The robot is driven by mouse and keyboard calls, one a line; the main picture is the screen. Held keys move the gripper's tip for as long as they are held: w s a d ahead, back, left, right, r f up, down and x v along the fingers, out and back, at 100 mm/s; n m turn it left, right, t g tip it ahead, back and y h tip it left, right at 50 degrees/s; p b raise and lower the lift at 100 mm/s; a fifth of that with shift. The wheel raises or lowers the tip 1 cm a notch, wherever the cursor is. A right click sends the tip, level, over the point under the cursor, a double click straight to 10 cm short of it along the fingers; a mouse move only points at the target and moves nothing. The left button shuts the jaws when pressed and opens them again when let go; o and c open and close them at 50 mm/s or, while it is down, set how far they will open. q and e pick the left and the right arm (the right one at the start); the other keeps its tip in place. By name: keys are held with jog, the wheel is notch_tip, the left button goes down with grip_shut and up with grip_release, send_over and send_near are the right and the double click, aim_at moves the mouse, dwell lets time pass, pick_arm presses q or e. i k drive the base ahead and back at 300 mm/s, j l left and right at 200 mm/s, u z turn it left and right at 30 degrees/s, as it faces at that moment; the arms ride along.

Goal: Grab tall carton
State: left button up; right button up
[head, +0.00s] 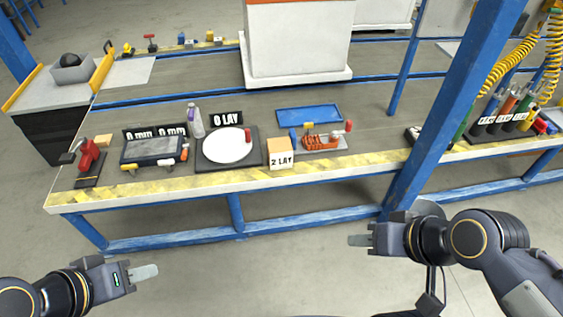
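A tall white carton-like block (298,45) with an orange band near its top stands on a white base at the back of the workbench, its top cut off by the picture edge. A small tan box (281,154) marked "2 LAY" stands at the bench's front edge. I cannot tell for sure which is the tall carton. My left gripper (145,273) is low at the left, in front of the bench and apart from it. My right gripper (360,240) is in front of the bench, right of the small box. Neither touches anything; their finger gaps do not show clearly.
The blue-framed bench (360,165) has a yellow-marked front edge. A blue post (445,115) rises at its right. A white round plate (226,145), a dark tray (152,150), a red clamp (88,155) and a blue tray (308,115) lie on it. Coiled yellow hoses (510,50) hang right.

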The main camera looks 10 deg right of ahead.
aim_at(280, 150)
jog(key=i+j+z, duration=0.15)
jog(key=i+j, duration=1.05)
